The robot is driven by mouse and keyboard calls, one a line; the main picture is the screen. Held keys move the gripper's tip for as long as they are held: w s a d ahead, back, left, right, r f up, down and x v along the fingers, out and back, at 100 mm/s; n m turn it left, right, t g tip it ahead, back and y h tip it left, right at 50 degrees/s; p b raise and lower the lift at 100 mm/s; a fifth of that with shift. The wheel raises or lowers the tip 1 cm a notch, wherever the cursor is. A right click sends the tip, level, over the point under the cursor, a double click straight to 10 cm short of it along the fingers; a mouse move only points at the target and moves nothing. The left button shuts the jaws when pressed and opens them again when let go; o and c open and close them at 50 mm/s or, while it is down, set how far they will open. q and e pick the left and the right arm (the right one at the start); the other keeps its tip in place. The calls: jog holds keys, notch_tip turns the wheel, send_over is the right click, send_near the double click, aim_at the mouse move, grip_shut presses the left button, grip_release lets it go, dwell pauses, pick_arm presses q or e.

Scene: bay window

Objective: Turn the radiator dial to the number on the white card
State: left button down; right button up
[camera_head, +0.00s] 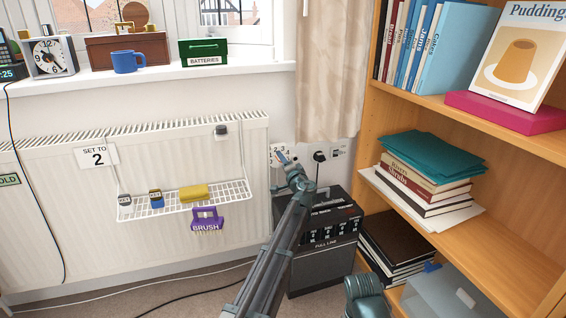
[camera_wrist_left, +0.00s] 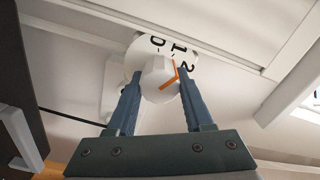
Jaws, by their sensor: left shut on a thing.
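The white card (camera_head: 97,156) reads "SET TO 2" and is fixed to the front of the radiator (camera_head: 60,215) at the left. The white radiator dial (camera_wrist_left: 158,78) shows in the left wrist view, with 0, 1 and 2 on the plate behind it and an orange mark on its right side. The orange mark lies near the 1 and 2; its exact setting I cannot tell. My left gripper (camera_wrist_left: 161,88) is shut on the dial, one finger on each side. In the head view my left gripper (camera_head: 284,160) covers most of the dial.
A black amplifier (camera_head: 325,240) stands on the floor below my left gripper. A wooden bookshelf (camera_head: 520,215) rises at the right. A black plug (camera_head: 319,156) sits on the wall close by.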

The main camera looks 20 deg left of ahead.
pick_arm(q)
jog(key=m, duration=0.6)
jog(key=shift+f+m, duration=0.1)
jog(key=shift+m, duration=0.3)
dwell(0.4)
jog(key=c, duration=0.6)
grip_release()
jog(key=shift+d, duration=0.1)
jog(key=v, duration=1.3)
jog(key=shift+s+d, duration=0.25)
jog(key=shift+s, duration=0.1)
